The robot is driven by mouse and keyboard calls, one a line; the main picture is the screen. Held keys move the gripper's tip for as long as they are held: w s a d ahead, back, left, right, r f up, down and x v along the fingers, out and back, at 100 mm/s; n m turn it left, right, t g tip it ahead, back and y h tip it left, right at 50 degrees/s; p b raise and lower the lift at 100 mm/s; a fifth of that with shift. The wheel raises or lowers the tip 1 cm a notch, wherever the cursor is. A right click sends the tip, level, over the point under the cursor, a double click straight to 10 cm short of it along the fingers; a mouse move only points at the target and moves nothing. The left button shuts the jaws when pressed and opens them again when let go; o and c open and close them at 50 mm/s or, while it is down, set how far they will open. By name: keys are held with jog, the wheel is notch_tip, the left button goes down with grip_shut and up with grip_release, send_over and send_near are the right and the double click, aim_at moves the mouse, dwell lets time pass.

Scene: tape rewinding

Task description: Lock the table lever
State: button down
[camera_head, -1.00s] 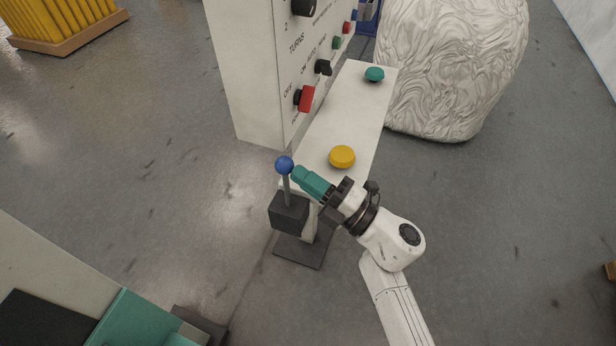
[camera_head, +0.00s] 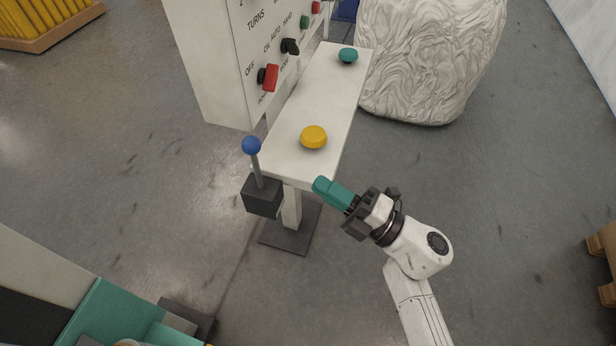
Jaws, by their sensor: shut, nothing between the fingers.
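The table lever is a grey rod with a blue ball knob (camera_head: 251,146), rising from a dark box (camera_head: 262,196) at the near left end of the white table (camera_head: 295,115). The rod leans slightly, with its knob toward the left. My gripper (camera_head: 319,184) has teal fingers, which are shut and empty. It is to the right of the lever and lower in the picture than the knob, near the table's front corner, clearly apart from the lever.
A yellow button (camera_head: 313,137) and a green button (camera_head: 348,55) sit on the table top. A white control cabinet (camera_head: 210,70) with a red switch (camera_head: 270,77) stands behind. A large wrapped white bale (camera_head: 430,60) is at the back right.

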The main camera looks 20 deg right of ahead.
jog(key=shift+v, duration=1.15)
jog(key=shift+r, duration=0.1)
jog(key=w+d+m+t+h, duration=0.3)
jog(key=d+m+t+h, duration=0.1)
jog(key=d+m+h, duration=0.85)
jog(key=s+d+f+m+g+h, duration=0.4)
jog(key=d+f+m+g+h, duration=0.25)
jog(key=m, duration=0.25)
jog(key=s+a+f+m+g+y, duration=0.1)
jog(key=s+a+f+g, duration=0.1)
jog(key=s+f+g, duration=0.2)
jog(key=s+a+f+m+g+y, duration=0.2)
jog(key=s+a+f+g, duration=0.1)
jog(key=s, duration=0.6)
jog(key=s+a+f+m+g+y, duration=0.1)
jog(key=s+a+f+g, duration=0.1)
jog(key=s+f+g, duration=0.2)
jog(key=s+g, duration=0.1)
jog(key=s, duration=0.2)
jog(key=shift+s+a+f+m+y, duration=0.3)
jog(key=shift+s+m, duration=0.05)
